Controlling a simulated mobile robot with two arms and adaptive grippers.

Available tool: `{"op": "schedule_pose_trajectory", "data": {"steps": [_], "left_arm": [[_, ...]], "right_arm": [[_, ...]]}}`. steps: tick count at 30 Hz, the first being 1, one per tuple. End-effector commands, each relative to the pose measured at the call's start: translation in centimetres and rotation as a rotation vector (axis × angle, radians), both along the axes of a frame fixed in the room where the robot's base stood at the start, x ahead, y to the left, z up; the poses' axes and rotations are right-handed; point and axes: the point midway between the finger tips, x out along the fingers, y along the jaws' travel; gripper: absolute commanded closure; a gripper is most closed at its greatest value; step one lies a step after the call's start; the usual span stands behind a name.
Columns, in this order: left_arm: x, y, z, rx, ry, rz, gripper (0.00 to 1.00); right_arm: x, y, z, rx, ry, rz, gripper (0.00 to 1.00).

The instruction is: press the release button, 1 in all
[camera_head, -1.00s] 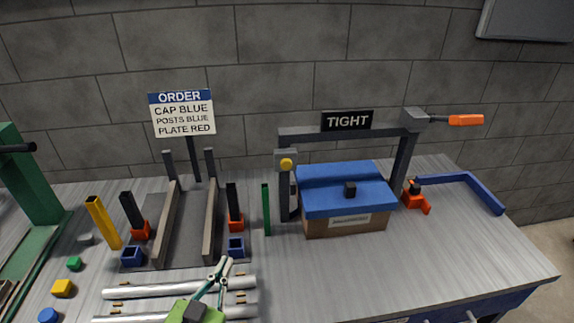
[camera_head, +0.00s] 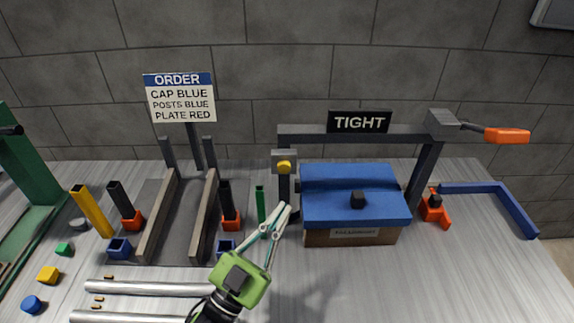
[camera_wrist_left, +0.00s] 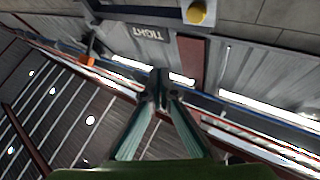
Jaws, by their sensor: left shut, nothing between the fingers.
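The yellow round button (camera_head: 284,167) sits on a grey box on the left post of the dark frame. It also shows at the top of the left wrist view (camera_wrist_left: 197,12). My left gripper (camera_head: 284,212) is shut and empty. In the head view it appears just below the button, in front of the left post; its fingertips are apart from the button. The fingertips also show in the left wrist view (camera_wrist_left: 159,75). My right gripper is not in view.
A blue-lidded box (camera_head: 355,205) stands under the frame with its TIGHT sign (camera_head: 359,122). An orange-handled lever (camera_head: 505,135) sticks out at the frame's top right. Posts and rails stand to the left, near an ORDER sign (camera_head: 180,98). The table's front right is clear.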

Motion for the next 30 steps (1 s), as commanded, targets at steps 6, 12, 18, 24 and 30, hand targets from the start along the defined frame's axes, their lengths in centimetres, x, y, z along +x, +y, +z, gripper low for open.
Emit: {"op": "schedule_pose_trajectory", "data": {"steps": [6, 12, 18, 24, 30], "left_arm": [[0.4, 0.0, 0.0, 0.000, 0.000, 0.001, 1.00], [2.6, 0.0, -0.1, 0.000, -0.002, 0.002, 1.00], [5.5, 0.0, -0.1, 0.000, -0.002, 0.002, 1.00], [7.7, 0.0, -0.1, -0.001, 0.000, 0.001, 1.00], [8.8, 0.0, 0.0, 0.001, 0.002, 0.001, 1.00]], "right_arm": [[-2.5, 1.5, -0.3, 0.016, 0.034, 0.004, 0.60], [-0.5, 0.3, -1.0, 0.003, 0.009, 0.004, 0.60], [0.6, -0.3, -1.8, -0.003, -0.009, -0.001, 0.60], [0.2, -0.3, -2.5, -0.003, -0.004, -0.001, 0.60], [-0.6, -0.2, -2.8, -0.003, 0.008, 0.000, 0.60]]}}
